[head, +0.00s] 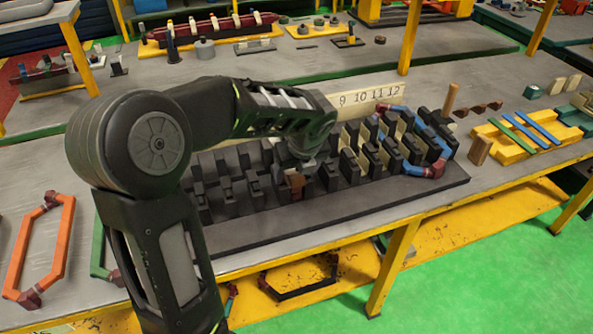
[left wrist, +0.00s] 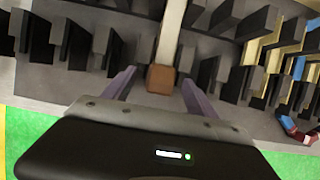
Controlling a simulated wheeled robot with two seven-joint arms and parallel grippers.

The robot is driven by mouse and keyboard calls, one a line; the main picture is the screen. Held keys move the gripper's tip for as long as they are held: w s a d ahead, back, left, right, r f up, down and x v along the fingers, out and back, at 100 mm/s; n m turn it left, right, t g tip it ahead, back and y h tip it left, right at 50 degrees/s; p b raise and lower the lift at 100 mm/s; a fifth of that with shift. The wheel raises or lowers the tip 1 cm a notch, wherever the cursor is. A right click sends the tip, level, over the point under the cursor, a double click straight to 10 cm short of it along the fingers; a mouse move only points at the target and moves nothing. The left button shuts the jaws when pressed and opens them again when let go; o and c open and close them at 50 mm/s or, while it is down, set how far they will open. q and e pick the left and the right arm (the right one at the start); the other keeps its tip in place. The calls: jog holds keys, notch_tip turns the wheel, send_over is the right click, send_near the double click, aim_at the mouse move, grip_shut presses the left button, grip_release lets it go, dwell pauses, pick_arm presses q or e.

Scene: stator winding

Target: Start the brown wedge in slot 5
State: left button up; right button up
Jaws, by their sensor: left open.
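The dark stator block (head: 400,200) lies on the table with rows of black teeth. A brown wedge (head: 297,183) shows at its front side, below my left gripper (head: 303,160). In the left wrist view the wedge (left wrist: 160,78) sits at the near end of a pale strip (left wrist: 172,32) between the teeth. My left gripper (left wrist: 157,84) is open, with one finger on each side of the wedge and visible gaps. The number strip (head: 368,97) shows 9 to 12; my arm hides the lower numbers, so I cannot read the slot number. My right gripper is out of view.
Red-and-blue coils (head: 432,150) fill the stator's right end. An orange coil (head: 38,245) lies at the left, with a green one partly behind my arm. A yellow rack (head: 520,150) with coloured bars, a wooden peg (head: 450,98) and a wooden block (head: 478,150) stand right.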

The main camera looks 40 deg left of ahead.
pick_arm(q)
jog(key=v, duration=0.7)
jog(key=shift+d+r, duration=0.2)
jog(key=shift+r, duration=0.15)
